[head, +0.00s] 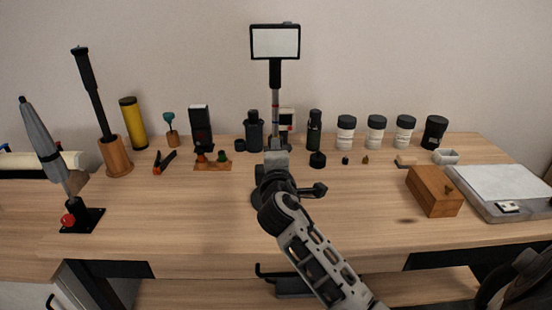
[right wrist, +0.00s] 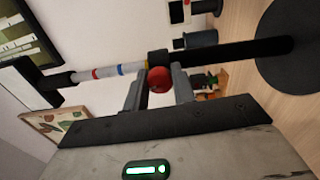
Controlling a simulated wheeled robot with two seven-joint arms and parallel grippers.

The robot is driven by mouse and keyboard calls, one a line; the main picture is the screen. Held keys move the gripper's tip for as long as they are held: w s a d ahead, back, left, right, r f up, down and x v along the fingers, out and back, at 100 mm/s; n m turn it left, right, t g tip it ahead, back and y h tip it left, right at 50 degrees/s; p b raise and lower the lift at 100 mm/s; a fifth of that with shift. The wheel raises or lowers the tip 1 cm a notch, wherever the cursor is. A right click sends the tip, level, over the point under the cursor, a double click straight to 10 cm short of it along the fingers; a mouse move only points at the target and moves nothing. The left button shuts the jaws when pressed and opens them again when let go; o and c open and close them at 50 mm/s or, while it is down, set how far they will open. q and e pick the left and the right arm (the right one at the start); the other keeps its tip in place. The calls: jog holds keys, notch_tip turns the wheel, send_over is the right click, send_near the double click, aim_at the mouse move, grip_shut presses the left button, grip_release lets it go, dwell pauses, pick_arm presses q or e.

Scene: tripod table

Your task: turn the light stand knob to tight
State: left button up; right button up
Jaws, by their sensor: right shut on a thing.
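The light stand has a white lamp panel (head: 275,42) on a thin pole with coloured bands (head: 275,103), upright at the back middle of the table. In the right wrist view the stand lies sideways, with its round black base (right wrist: 292,48) at the right. Its red knob (right wrist: 159,79) sits on the black collar of the pole. My right gripper (right wrist: 157,90) is shut on the red knob, one finger on each side. In the head view my right gripper (head: 277,156) and arm hide the knob and the lower stand. My left gripper is not in view.
A wooden box (head: 435,191) and a flat tray (head: 520,211) are at the right. A second stand with a red knob (head: 68,219) is at the left. The front left is clear.

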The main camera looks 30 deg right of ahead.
jog(key=shift+m+b, duration=0.35)
jog(key=shift+m, duration=0.55)
jog(key=o, duration=1)
jog(key=b+v, duration=0.1)
jog(key=v, duration=1.1)
